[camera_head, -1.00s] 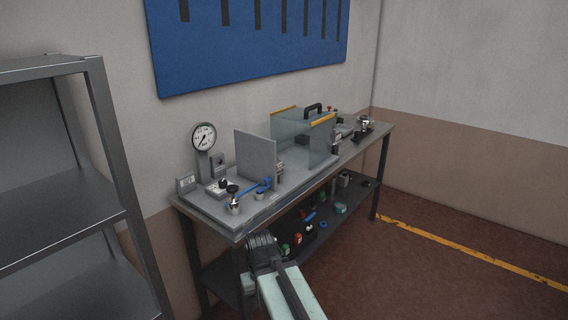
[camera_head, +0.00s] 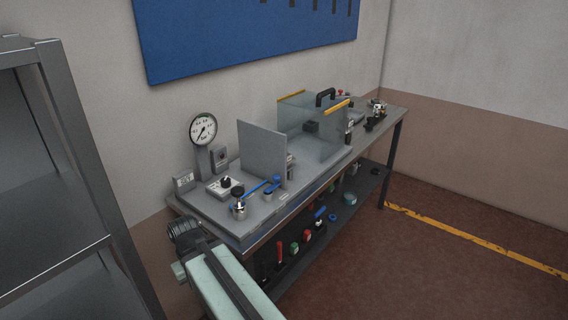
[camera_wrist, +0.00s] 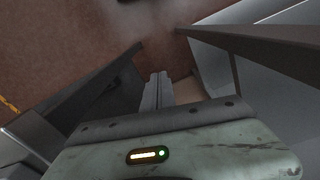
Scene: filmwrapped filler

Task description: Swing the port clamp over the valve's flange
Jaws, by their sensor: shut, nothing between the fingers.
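A small silver fitting with a black knob (camera_head: 238,201), probably the valve, stands upright at the near left of the bench. A blue bar (camera_head: 262,187) runs from beside it to a small blue-topped post (camera_head: 268,193). The flange and the port clamp are too small to make out for certain. My gripper (camera_wrist: 157,92) shows in the wrist view, its two fingers together and empty above brown floor. In the head view my arm reaches up from the bottom, its end left of the bench's near corner, apart from the fittings; the fingertips are not clear there.
A metal rack (camera_head: 50,265) stands close at left. Floor at right is clear.

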